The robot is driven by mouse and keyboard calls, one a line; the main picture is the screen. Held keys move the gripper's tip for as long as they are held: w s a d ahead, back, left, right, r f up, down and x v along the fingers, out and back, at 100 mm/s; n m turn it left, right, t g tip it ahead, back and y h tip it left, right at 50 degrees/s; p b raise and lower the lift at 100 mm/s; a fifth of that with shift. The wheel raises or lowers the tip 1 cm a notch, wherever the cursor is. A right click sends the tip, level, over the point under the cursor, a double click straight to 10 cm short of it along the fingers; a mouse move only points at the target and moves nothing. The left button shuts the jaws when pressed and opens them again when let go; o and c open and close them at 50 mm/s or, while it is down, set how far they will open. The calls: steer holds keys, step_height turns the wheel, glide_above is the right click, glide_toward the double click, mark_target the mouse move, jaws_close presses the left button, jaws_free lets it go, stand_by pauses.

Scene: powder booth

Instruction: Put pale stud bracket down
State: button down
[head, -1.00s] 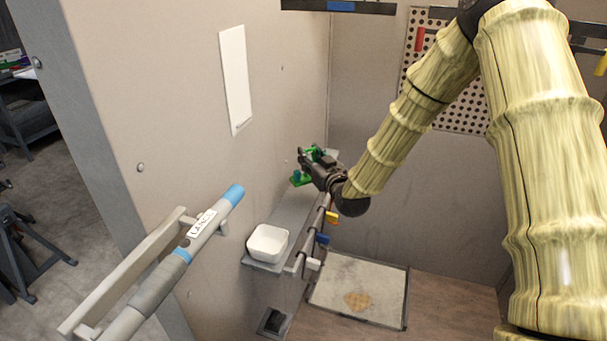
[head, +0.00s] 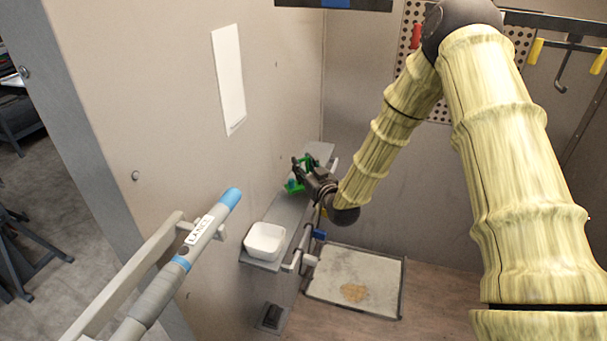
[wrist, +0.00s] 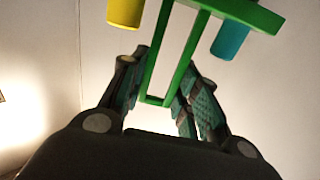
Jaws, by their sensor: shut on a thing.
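My gripper (head: 302,172) is shut on a green bracket (head: 291,187). In the wrist view the bracket (wrist: 250,12) is a green frame with a yellow stud and a teal stud, its narrow end between the fingers of my gripper (wrist: 165,85). The upper part of the bracket is cut off by the picture edge. In the head view the gripper and bracket are over or beside the far part of a grey wall shelf (head: 283,213). I cannot tell whether the bracket touches the shelf.
A white tub (head: 265,242) stands on the shelf's near end. A rail with coloured clips, one blue (head: 319,234), runs along the shelf's front. A lance (head: 208,232) sits in a holder at the near left. A mat (head: 335,262) lies below.

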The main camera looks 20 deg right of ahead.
steer(key=shift+f+p, duration=0.45)
steer(key=shift+f, duration=1.35)
steer(key=shift+f, duration=0.1)
steer(key=c, duration=1.1)
jaws_free()
steer(key=shift+s, duration=0.2)
steer(key=s+b, duration=0.1)
steer(key=s, duration=0.2)
steer(key=s+d+b, duration=0.1)
steer(key=s+b, duration=0.1)
steer(key=s, duration=0.2)
steer(key=s+d+b, duration=0.1)
steer(key=s, duration=0.3)
steer(key=shift+s+d, duration=0.1)
steer(key=shift+s, duration=0.05)
